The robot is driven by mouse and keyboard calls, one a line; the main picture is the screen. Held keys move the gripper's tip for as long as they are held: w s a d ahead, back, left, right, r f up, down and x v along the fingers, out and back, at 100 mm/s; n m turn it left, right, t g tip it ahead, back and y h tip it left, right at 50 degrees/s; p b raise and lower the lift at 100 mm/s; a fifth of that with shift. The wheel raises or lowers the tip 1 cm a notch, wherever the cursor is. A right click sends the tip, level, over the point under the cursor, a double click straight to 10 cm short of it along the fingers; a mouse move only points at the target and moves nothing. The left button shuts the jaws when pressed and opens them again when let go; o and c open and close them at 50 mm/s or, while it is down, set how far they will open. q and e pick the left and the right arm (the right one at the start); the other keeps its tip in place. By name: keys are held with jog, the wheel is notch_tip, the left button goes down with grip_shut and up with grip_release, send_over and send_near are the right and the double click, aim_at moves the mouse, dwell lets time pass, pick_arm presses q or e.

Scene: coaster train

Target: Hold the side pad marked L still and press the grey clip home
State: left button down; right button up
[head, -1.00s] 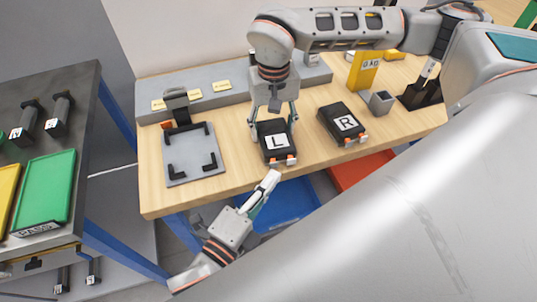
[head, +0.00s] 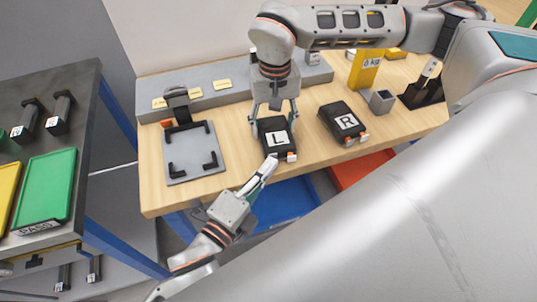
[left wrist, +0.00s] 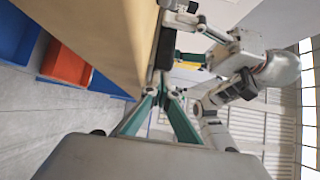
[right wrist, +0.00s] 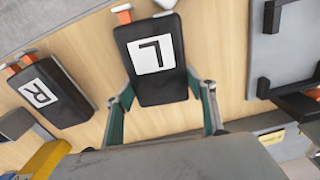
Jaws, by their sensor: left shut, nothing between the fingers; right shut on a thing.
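The black side pad marked L (head: 266,130) lies on the wooden bench, its label up. My right gripper (head: 274,116) is shut on it, a finger on each long side; the right wrist view shows the pad (right wrist: 160,88) between its fingers (right wrist: 162,108). My left gripper (head: 268,164) is shut and empty, its tip at the pad's front edge. In the left wrist view its closed fingers (left wrist: 166,92) point at the dark pad edge (left wrist: 166,48). I cannot tell whether they touch it. An orange-marked end (head: 291,156) shows at the pad's front; the grey clip is not clearly distinguishable near my left fingertips.
A second pad marked R (head: 334,112) lies to the right. A grey plate with black corner brackets (head: 190,142) lies to the left. A yellow block (head: 364,72) and small grey box (head: 381,102) stand further right. Blue and red bins (head: 283,201) sit below the bench's front edge.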

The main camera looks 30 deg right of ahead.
pick_arm(q)
jog(key=shift+w+a, duration=0.1)
jog(key=shift+w, duration=0.05)
pick_arm(e)
jog(key=shift+s+a, duration=0.25)
jog(key=shift+s, duration=0.15)
jog(key=shift+f, duration=0.1)
pick_arm(q)
jog(key=s+a, duration=0.8)
jog(key=a, duration=0.2)
jog(key=shift+s, duration=0.25)
pick_arm(e)
jog(key=shift+w+d, duration=0.15)
jog(key=shift+w, duration=0.05)
pick_arm(q)
jog(key=shift+a, duration=0.1)
pick_arm(e)
jog(key=o, duration=1.5)
jog(key=shift+c, duration=0.2)
notch_tip(320, 180, up, 12)
